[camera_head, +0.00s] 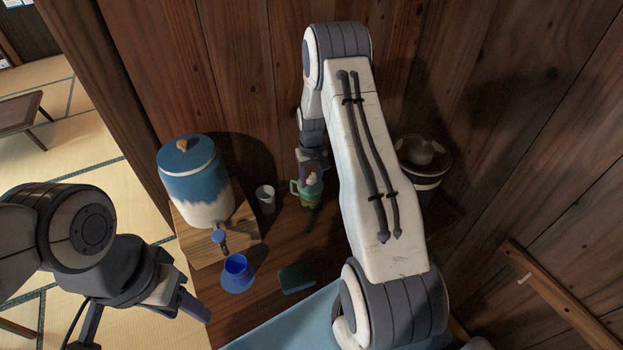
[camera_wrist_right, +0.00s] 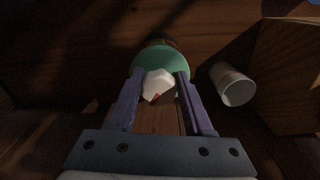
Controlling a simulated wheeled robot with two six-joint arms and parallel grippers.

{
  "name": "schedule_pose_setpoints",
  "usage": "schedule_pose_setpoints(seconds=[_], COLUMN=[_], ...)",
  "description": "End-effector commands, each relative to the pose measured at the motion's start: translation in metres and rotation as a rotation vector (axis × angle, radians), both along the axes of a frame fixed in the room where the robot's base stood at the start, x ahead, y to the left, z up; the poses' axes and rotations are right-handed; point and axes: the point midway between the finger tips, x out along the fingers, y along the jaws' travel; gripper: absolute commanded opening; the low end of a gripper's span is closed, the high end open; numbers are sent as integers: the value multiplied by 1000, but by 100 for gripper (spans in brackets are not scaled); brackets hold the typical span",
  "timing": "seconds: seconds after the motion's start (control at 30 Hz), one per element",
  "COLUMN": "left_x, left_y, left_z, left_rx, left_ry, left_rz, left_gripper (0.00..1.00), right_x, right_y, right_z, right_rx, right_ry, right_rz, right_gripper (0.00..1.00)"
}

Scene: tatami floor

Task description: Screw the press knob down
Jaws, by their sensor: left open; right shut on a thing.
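The press is a green vessel with a side handle (camera_head: 307,194), standing on the wooden counter by the back wall. Its pale knob (camera_head: 312,179) shows just under my right gripper (camera_head: 314,168), which points down from above. In the right wrist view, the white, faceted knob (camera_wrist_right: 157,84) with a small red mark sits between the two purple fingers of my right gripper (camera_wrist_right: 156,88), which is shut on it. The green top (camera_wrist_right: 160,62) lies beyond it. My left gripper (camera_head: 183,302) is open and empty, off the counter at the lower left.
A white cup (camera_head: 265,199) stands just left of the press. A blue-and-white dispenser (camera_head: 196,185) with a tap stands on a wooden box (camera_head: 197,249). A blue cup (camera_head: 237,267) on a saucer, a dark green sponge (camera_head: 296,278) and a dark pot (camera_head: 424,160) are nearby.

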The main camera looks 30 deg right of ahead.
Motion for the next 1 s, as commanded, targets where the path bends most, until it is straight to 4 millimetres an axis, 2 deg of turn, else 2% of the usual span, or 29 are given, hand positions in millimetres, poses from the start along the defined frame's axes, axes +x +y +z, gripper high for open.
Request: schedule_pose_setpoints(seconds=[0.03,0.17,0.2,0.23,0.27,0.43,0.57,0.63,1.0], left_x=[0,0,0,0,0,0,0,0,0], left_y=[0,0,0,0,0,0,0,0,0], left_z=[-3,-3,-3,-3,-3,-1,5,11,38], left_rx=[0,0,0,0,0,0,0,0,0], left_ry=[0,0,0,0,0,0,0,0,0], left_rz=[0,0,0,0,0,-1,-1,0,-2], left_gripper=[50,50,50,50,50,50,50,50,50], right_x=[-9,-9,-9,-9,-9,-9,-9,-10,-7], right_y=[3,3,3,3,3,2,2,2,2], right_z=[-13,-13,-13,-13,-13,-11,-2,5,47], right_rx=[10,10,10,10,10,10,9,9,7], right_ry=[22,22,22,23,23,23,25,26,19], right_rz=[-18,-20,-20,-20,-20,-18,-17,-16,-12], right_gripper=[20,20,55,66,74,74,74,80,80])
